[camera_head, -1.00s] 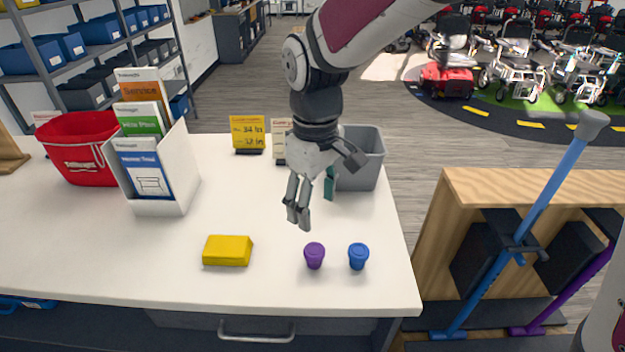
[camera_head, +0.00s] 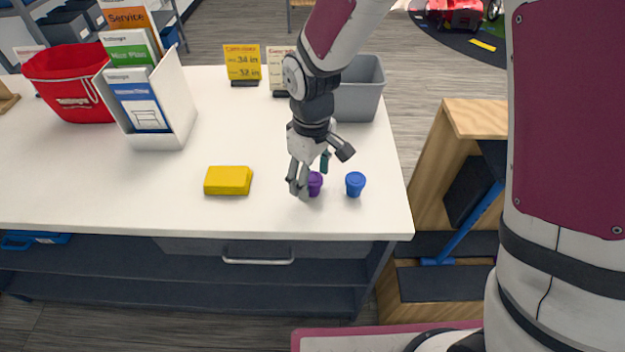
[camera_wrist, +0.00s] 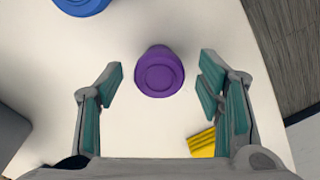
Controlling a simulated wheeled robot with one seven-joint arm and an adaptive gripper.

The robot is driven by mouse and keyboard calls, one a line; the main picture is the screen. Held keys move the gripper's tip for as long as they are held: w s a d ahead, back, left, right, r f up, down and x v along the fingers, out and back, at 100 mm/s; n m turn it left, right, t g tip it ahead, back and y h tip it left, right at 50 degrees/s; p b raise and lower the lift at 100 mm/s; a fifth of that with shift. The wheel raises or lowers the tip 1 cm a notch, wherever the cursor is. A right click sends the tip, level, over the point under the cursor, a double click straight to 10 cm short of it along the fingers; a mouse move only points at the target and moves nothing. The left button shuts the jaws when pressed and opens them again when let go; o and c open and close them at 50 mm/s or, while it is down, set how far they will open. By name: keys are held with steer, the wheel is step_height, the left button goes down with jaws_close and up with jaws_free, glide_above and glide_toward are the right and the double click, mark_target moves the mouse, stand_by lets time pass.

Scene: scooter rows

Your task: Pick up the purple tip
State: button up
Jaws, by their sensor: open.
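The purple tip (camera_head: 315,184) is a small cup-shaped piece standing on the white table near its front edge. In the wrist view the purple tip (camera_wrist: 159,72) lies between my two open fingers, slightly beyond their ends, with clear space on both sides. My gripper (camera_head: 311,182) is open, pointing down at the tip, and partly covers its left side in the head view. It also shows in the wrist view (camera_wrist: 160,82), with teal pads facing inward and nothing held.
A blue tip (camera_head: 355,184) stands just right of the purple one. A yellow block (camera_head: 228,181) lies to the left. A grey bin (camera_head: 361,90), sign cards (camera_head: 243,64), a white brochure holder (camera_head: 171,112) and a red bucket (camera_head: 66,85) stand farther back.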

steer(key=shift+f, duration=0.55)
steer(key=c, duration=1.2)
